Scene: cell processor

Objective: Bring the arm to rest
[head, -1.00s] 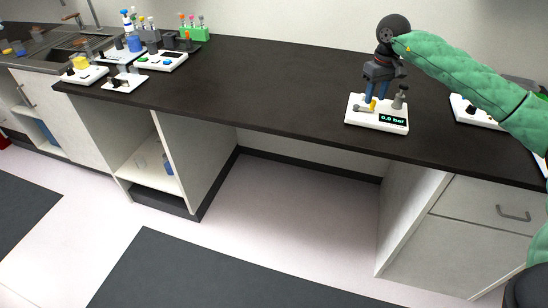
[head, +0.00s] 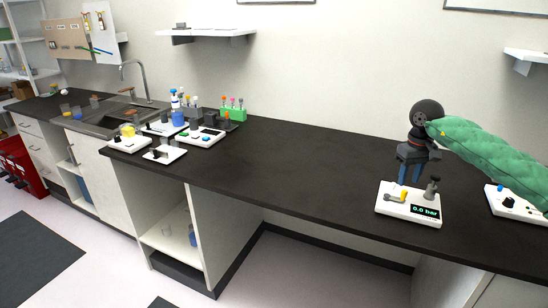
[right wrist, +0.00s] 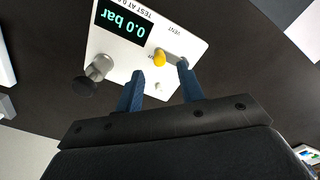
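A white pressure device (head: 388,209) with a display reading 0.0 bar stands on the dark bench. It carries a lever with a yellow part (head: 403,195) and a grey knob (head: 432,187). My right gripper (head: 409,174) points down just above and behind the lever. In the right wrist view the blue fingers of my right gripper (right wrist: 160,84) are apart with nothing between them. The device (right wrist: 120,50), its yellow part (right wrist: 159,57) and the knob (right wrist: 100,67) lie beyond the fingertips. My left gripper is in neither view.
A white device (head: 515,203) with knobs stands at the right. Small devices (head: 200,137), a green tube rack (head: 234,114) and a sink (head: 110,118) are at the left. The middle of the bench (head: 300,165) is clear. A wall shelf (head: 210,33) hangs above.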

